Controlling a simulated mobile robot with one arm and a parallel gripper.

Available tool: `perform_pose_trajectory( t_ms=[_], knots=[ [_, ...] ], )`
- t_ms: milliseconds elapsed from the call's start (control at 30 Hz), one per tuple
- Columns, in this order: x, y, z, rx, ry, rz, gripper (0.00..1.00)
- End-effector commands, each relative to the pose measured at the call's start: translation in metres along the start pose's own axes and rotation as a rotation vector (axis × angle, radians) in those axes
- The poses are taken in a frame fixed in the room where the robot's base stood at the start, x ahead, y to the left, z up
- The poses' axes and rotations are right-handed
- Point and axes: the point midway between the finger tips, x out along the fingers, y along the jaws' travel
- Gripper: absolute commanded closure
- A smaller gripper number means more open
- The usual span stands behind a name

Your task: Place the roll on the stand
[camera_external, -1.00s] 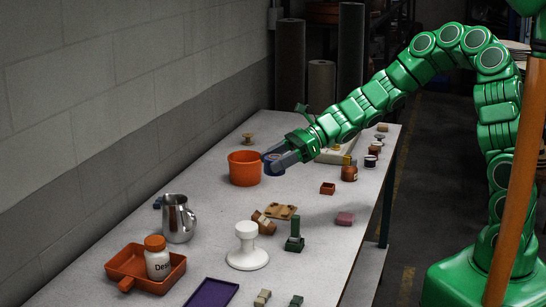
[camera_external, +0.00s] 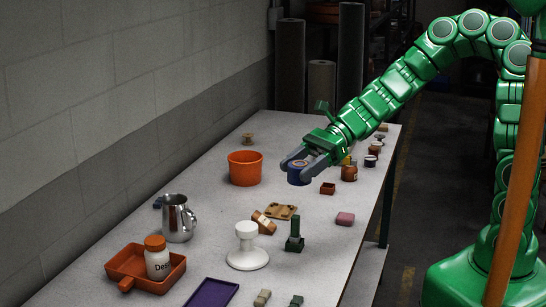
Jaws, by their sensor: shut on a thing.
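A blue roll with a pale centre (camera_external: 297,178) is held between the fingers of my gripper (camera_external: 298,168). The fingers are shut on it, and it appears to be above the table, to the right of the orange pot; its exact height is hard to tell. A white stand with a round base and a short post with a wide top (camera_external: 247,259) is upright on the table nearer the camera. It is apart from the roll and my gripper, with nothing on it.
An orange pot (camera_external: 245,170), a wooden board (camera_external: 281,212), a brown block (camera_external: 263,223), a green upright piece (camera_external: 295,240), a metal pitcher (camera_external: 177,220), an orange tray (camera_external: 128,265) with a white bottle (camera_external: 157,262) and a purple tray (camera_external: 211,293) are on the table (camera_external: 330,270). Small jars stand at the right.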

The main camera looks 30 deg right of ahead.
Motion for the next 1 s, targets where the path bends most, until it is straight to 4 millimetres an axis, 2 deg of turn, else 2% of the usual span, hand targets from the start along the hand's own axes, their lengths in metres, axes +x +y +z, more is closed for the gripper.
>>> perform_pose_trajectory(
  t_ms=[600,1000],
  knots=[
    [0.062,-0.059,-0.014,0.0,0.001,0.002,0.69],
    [0.096,-0.083,-0.043,0.003,0.001,0.001,0.69]
  ],
)
